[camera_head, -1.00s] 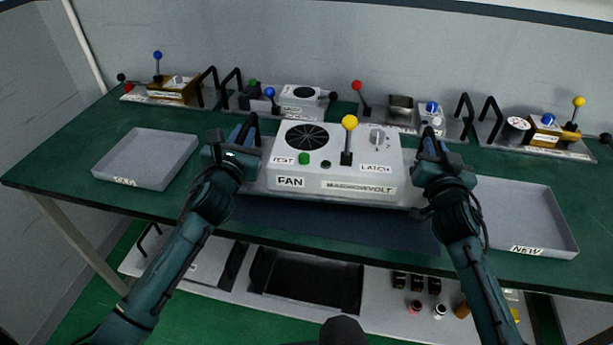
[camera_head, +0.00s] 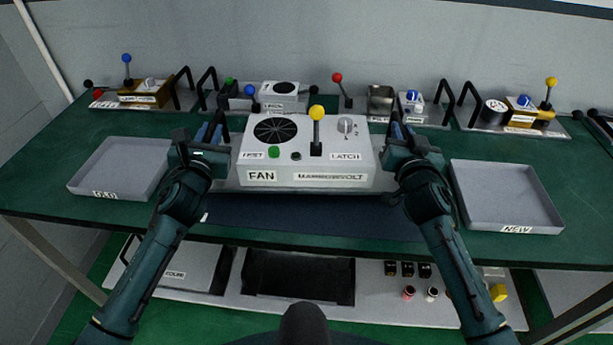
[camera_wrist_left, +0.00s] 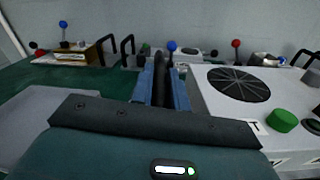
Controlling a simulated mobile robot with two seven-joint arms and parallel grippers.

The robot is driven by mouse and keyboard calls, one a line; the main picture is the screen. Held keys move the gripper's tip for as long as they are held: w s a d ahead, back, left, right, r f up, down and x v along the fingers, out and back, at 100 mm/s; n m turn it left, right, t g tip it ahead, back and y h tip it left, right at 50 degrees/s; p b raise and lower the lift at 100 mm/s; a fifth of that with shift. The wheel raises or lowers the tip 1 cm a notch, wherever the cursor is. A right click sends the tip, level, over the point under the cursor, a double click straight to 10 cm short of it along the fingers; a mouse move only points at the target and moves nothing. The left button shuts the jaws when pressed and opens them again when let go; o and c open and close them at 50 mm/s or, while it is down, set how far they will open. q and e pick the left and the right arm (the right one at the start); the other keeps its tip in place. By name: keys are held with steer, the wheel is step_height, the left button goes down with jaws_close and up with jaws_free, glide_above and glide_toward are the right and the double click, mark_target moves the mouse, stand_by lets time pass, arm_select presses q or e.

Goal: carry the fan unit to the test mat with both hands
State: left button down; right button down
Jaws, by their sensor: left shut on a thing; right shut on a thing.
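The fan unit (camera_head: 330,166) is a white box with a black fan grille, a green button, a yellow-topped lever and a latch knob. It is level between my two grippers, over the back part of the dark blue test mat (camera_head: 300,217). My left gripper (camera_head: 212,134) is shut on the unit's left handle; the left wrist view shows the blue fingers (camera_wrist_left: 161,88) around the dark handle, beside the white box (camera_wrist_left: 245,100). My right gripper (camera_head: 397,136) is shut on the right handle. I cannot tell whether the unit's base touches the mat.
The OLD tray (camera_head: 95,190) is at the left and the NEW tray (camera_head: 535,222) at the right. Several other units with handles and levers line the back of the green table (camera_head: 420,232). A lower shelf (camera_head: 372,300) below holds cases and small parts.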

steer(key=shift+d+r, duration=0.15)
